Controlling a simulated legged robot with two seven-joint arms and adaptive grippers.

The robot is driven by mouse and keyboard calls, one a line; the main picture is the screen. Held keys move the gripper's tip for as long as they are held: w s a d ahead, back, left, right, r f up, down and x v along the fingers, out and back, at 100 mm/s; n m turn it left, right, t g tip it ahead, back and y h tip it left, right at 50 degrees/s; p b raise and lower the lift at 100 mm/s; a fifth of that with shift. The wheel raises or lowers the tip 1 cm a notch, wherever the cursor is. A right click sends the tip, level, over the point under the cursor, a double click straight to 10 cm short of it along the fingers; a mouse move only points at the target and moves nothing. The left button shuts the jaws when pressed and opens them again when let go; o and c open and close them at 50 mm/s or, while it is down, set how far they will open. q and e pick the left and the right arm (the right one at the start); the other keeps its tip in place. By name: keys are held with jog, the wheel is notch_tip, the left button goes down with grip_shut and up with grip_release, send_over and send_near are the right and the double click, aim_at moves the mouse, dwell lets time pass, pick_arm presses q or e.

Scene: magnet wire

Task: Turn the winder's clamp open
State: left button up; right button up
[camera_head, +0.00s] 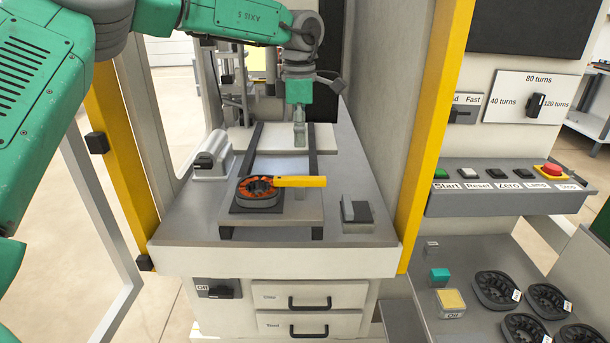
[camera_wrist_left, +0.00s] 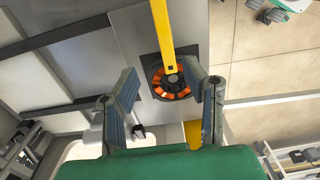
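The winder's clamp is a yellow bar (camera_head: 302,181) that reaches from over the middle of a stator with orange windings (camera_head: 252,190) out to the right. In the left wrist view the clamp (camera_wrist_left: 161,30) runs from the top edge down to the stator's hub, and the stator (camera_wrist_left: 180,87) shows between the fingertips. My left gripper (camera_head: 300,140) points down over the machine table, behind the clamp in the head view. In the wrist view this gripper (camera_wrist_left: 165,85) is open and empty, with its fingers wide apart and clear of the clamp. My right gripper is not in view.
Yellow posts (camera_head: 438,125) stand at both sides of the machine opening. A grey cylindrical unit (camera_head: 212,158) is left of the stator, and a small grey block (camera_head: 356,212) is right. A control panel (camera_head: 500,200) and several dark stators (camera_head: 497,288) are farther right.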

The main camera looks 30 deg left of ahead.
pick_arm(q)
send_over(307, 178)
jog(key=a, duration=0.1)
notch_tip(307, 178, down, 4)
jog(key=shift+s+f, duration=0.1)
jog(key=f, duration=0.1)
jog(key=d+f, duration=0.1)
jog(key=f, duration=0.1)
jog(key=d+f, duration=0.1)
jog(key=f, duration=0.1)
jog(key=shift+d+b, duration=0.1)
jog(key=shift+b, duration=0.2)
jog(key=shift+a+f, duration=0.25)
jog(key=shift+f, duration=0.15)
jog(key=shift+a+f, duration=0.25)
jog(key=shift+a, duration=0.1)
jog(key=shift+a+f, duration=0.3)
jog(key=shift+a, duration=0.4)
jog(key=shift+d+r, duration=0.2)
jog(key=shift+d, duration=0.25)
grip_shut()
jog(key=shift+d+r, duration=0.1)
jog(key=shift+d, duration=0.3)
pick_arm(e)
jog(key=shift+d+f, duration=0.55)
pick_arm(q)
jog(key=shift+a, duration=0.2)
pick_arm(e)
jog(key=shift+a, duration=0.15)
